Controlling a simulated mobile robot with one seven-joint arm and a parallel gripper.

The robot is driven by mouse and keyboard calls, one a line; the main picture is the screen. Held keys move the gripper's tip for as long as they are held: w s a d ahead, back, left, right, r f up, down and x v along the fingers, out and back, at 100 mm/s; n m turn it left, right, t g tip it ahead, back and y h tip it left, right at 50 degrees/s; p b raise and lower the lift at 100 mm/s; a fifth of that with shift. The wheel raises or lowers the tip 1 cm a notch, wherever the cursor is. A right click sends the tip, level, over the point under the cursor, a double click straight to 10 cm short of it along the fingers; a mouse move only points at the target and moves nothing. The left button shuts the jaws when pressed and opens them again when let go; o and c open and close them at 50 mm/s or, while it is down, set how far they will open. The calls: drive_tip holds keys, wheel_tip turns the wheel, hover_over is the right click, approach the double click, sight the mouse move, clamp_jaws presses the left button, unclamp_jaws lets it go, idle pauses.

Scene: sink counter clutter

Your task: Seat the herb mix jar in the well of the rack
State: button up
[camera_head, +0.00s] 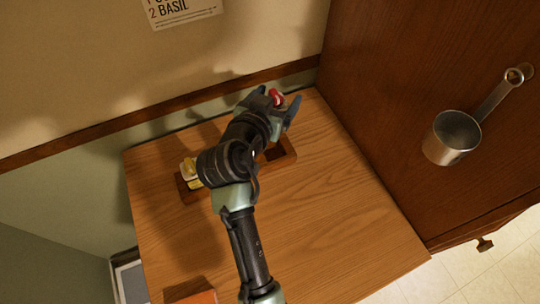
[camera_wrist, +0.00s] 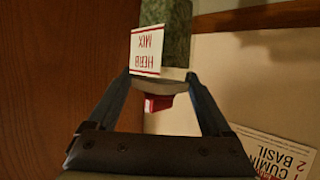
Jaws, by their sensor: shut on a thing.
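The herb mix jar (camera_wrist: 176,28) has a red lid, green contents and a white label that reads upside down in the wrist view. My gripper (camera_wrist: 158,80) is shut on it near the lid, one finger on each side. In the head view only the jar's red lid (camera_head: 276,97) shows clearly between the blue fingers of my gripper (camera_head: 277,102). The wooden rack (camera_head: 183,190) lies on the counter, its middle hidden by my arm. A dark, empty-looking well (camera_head: 279,152) shows at its right end, below the gripper in the picture. Whether the jar touches anything beneath is hidden.
A jar with a yellow label (camera_head: 190,172) stands at the rack's left end. A tall wooden panel (camera_head: 390,90) with a hanging metal scoop (camera_head: 453,136) bounds the right. An orange object (camera_head: 195,297) sits at the counter's front. The counter (camera_head: 330,215) is clear at right.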

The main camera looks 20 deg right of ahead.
wheel_tip(320, 180, down, 2)
drive_tip(key=shift+s+f+b, duration=0.1)
drive_tip(key=shift+b, duration=0.4)
wheel_tip(320, 180, down, 10)
drive_tip(key=shift+r+p, duration=0.1)
drive_tip(key=shift+p, duration=0.25)
drive_tip(key=o, duration=1.3)
drive_tip(key=shift+c, duration=0.2)
